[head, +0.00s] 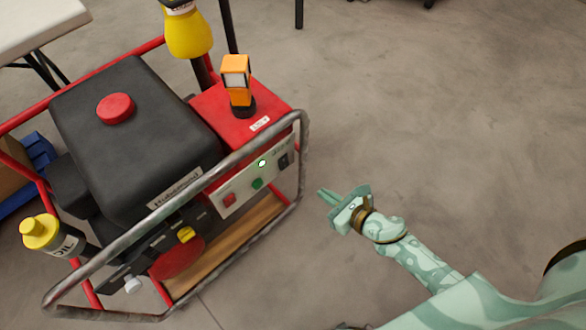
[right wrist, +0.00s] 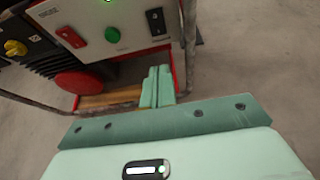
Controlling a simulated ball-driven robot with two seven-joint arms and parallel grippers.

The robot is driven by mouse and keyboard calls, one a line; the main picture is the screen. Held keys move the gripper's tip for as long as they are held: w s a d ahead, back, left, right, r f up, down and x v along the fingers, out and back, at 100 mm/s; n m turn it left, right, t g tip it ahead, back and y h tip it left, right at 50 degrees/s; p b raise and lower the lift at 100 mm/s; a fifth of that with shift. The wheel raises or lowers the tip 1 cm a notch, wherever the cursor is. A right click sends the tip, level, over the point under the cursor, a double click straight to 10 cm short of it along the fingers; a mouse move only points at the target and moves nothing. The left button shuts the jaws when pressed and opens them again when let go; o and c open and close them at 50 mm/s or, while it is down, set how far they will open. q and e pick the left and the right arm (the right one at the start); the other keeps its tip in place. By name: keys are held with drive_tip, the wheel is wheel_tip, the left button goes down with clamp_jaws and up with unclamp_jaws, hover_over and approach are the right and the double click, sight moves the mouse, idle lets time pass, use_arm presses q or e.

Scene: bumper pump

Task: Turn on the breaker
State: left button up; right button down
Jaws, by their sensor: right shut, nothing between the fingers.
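A red and black generator in a metal tube frame has a pale control panel (head: 245,180) on its near right side. At the panel's right end is a black switch (head: 284,161), likely the breaker; it also shows in the right wrist view (right wrist: 156,22). A red rocker switch (head: 229,199) and a green button (head: 257,184) sit left of it, with a lit green indicator (head: 262,163) above. My right gripper (head: 325,196) is shut and empty, right of the panel and apart from it. In the right wrist view its fingers (right wrist: 156,88) appear below the black switch. My left gripper is not in view.
The frame's grey tube (head: 225,165) runs in front of the panel. An orange work lamp (head: 236,80) and a yellow bottle (head: 186,35) stand on the generator's far side. An oil bottle (head: 40,231) is at left. The floor to the right is clear.

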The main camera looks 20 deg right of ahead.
drive_tip(key=b, duration=0.3)
approach(285, 167)
drive_tip(key=f, duration=0.2)
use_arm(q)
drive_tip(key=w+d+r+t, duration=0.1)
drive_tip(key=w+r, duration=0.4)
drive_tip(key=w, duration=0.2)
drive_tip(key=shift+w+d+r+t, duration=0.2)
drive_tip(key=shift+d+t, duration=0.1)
use_arm(e)
drive_tip(key=w, duration=0.2)
drive_tip(key=w+a, duration=0.2)
drive_tip(key=w, duration=0.1)
drive_tip(key=shift+w+f, duration=0.3)
drive_tip(key=shift+f, duration=0.1)
use_arm(q)
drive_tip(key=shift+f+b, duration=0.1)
drive_tip(key=shift+b, duration=0.2)
use_arm(e)
drive_tip(key=shift+a, duration=0.1)
